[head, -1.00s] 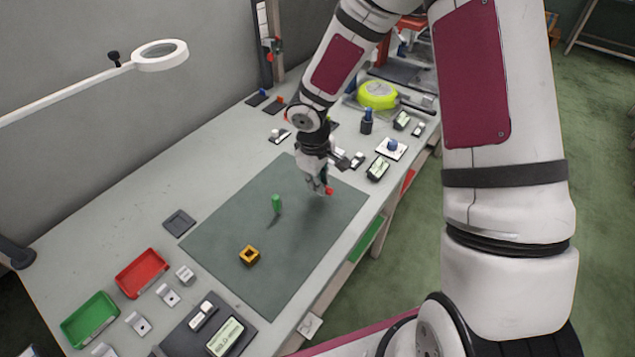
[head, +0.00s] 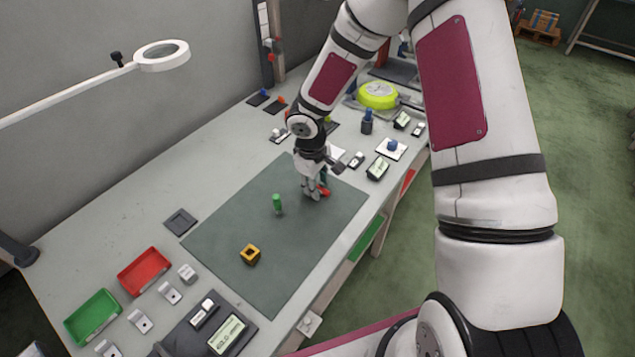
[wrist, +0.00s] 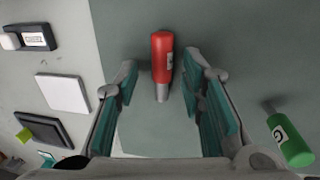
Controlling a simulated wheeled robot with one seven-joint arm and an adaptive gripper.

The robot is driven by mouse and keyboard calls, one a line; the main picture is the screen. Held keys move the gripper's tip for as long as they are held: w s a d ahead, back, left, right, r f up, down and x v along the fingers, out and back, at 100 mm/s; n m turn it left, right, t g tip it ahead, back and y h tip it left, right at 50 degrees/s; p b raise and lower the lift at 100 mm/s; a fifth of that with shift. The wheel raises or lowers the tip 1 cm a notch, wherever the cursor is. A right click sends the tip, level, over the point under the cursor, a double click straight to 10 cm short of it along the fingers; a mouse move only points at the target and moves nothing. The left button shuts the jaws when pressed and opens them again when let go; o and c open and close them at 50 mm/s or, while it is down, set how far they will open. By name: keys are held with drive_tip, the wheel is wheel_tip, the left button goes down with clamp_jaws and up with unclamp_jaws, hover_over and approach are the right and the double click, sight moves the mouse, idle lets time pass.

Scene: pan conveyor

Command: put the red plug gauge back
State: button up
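The red plug gauge (head: 324,191) is on the dark green mat (head: 225,235), near its right side. In the wrist view the gauge (wrist: 162,55) shows a red handle with a pale label and a metal pin pointing towards my gripper. My gripper (head: 317,195) is low over the mat, right at the gauge. In the wrist view my gripper (wrist: 165,78) is open, with a teal pad either side of the gauge and gaps showing on both sides.
A yellow block with a hole (head: 250,255) sits on the mat. Red (head: 144,270) and green (head: 92,316) trays and a dark display unit (head: 226,336) are at the near left. A white plate (head: 391,148) and several small instruments stand beyond the mat. The mat's middle is mostly clear.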

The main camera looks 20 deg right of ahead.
drive_tip(key=shift+f, duration=0.15)
drive_tip(key=s+d+r+m+h, duration=0.1)
drive_tip(key=s+r, duration=0.2)
drive_tip(key=r, duration=0.9)
drive_tip(key=s+r+m, duration=0.1)
drive_tip(key=s+r, duration=0.2)
drive_tip(key=r, duration=0.8)
drive_tip(key=s+r+m+t+y, duration=0.1)
drive_tip(key=s+r+m+t, duration=0.1)
drive_tip(key=s+r, duration=0.4)
drive_tip(key=s+r+m+t+y, duration=0.1)
drive_tip(key=s+r, duration=0.5)
drive_tip(key=s, duration=0.9)
drive_tip(key=shift+r+m+t, duration=0.2)
drive_tip(key=shift+m+t, duration=0.3)
drive_tip(key=shift+m, duration=0.6)
